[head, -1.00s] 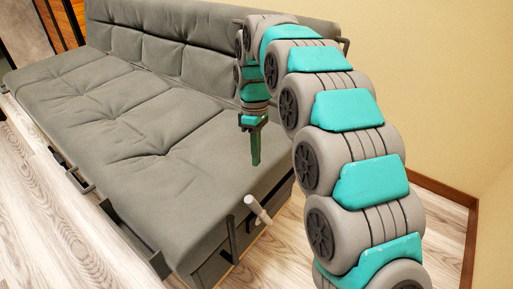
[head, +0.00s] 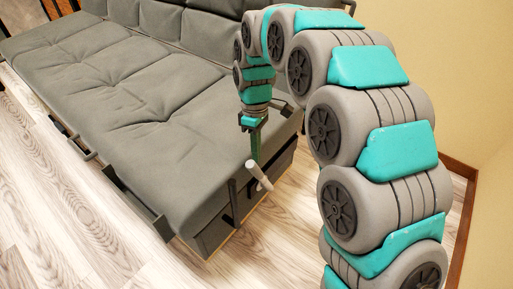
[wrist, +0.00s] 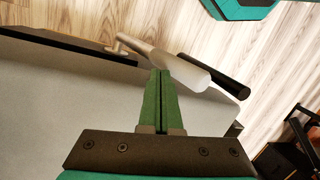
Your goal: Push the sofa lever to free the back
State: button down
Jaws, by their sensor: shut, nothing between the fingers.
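The grey sofa (head: 130,120) fills the left and middle of the head view, its seat flat and its back upright behind. A lever with a pale grey handle (head: 260,176) sticks out at the near right corner of the sofa's frame. My gripper (head: 256,160) points down at that corner with its green fingers shut and empty. Its tips are right beside the handle in the head view. In the wrist view the fingertips (wrist: 160,75) overlap the near edge of the pale handle (wrist: 178,68); I cannot tell whether they touch it.
A dark bar (wrist: 215,77) lies beside the handle in the wrist view. Dark metal rails (head: 140,205) run along the sofa's front edge. The wooden floor (head: 70,235) in front is clear. A yellow wall (head: 450,80) stands to the right.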

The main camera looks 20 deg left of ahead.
jog(key=s+a+f+t+h+b, duration=0.1)
jog(key=s+a+f+t, duration=0.1)
jog(key=s, duration=0.4)
jog(key=shift+a+f+t, duration=0.2)
jog(key=shift+f+t, duration=0.15)
jog(key=shift+t, duration=0.05)
dwell(0.3)
